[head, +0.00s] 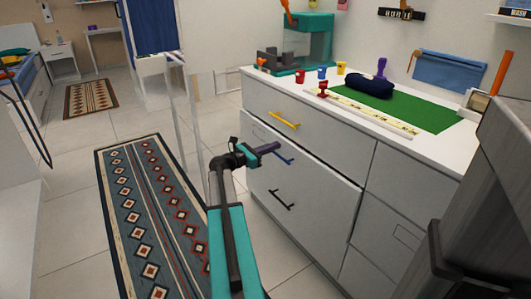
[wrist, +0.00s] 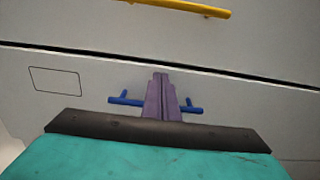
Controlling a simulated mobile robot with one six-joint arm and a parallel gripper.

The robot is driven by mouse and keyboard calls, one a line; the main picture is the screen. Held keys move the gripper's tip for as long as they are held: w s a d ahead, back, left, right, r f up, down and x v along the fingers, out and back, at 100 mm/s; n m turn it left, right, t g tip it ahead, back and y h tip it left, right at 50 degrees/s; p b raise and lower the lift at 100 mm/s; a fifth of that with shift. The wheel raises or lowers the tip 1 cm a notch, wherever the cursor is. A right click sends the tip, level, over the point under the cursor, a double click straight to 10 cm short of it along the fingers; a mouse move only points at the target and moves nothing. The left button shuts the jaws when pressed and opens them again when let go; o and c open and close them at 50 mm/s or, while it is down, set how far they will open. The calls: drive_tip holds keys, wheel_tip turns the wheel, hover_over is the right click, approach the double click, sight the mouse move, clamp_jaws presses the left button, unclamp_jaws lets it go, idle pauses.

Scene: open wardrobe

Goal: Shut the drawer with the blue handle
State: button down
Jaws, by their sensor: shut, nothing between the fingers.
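The white drawer with the blue handle (head: 287,159) is in the cabinet's left column, below the drawer with the yellow handle (head: 284,120). Its front (head: 320,185) appears to stand out a little from the cabinet, with a dark gap along its top edge. My gripper (head: 277,146) has purple fingers held together, empty, in front of this drawer at the blue handle. In the wrist view the fingers (wrist: 160,80) cover the middle of the blue handle (wrist: 122,101). Whether they touch the handle or the drawer front I cannot tell.
A black handle (head: 281,200) sits lower on the left column. The countertop (head: 300,105) holds cups, a green mat and a dark blue roll. A patterned rug (head: 150,215) lies on the floor at left. A pale upright frame (head: 187,120) stands behind my arm.

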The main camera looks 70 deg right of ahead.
sight(285, 141)
drive_tip(key=shift+b+x, duration=0.3)
drive_tip(key=shift+x, duration=1)
drive_tip(key=shift+p+x, duration=1.05)
drive_tip(key=shift+x, duration=0.35)
drive_tip(key=shift+d+r, duration=0.1)
drive_tip(key=shift+r, duration=0.1)
drive_tip(key=shift+w, duration=0.1)
drive_tip(key=shift+w+a, duration=0.3)
drive_tip(key=shift+a, duration=0.2)
drive_tip(key=p+v, duration=0.3)
drive_tip(key=v, duration=1)
drive_tip(key=shift+a+f, duration=0.25)
drive_tip(key=shift+a, duration=0.1)
drive_tip(key=shift+w+p, duration=0.1)
drive_tip(key=shift+p, duration=0.2)
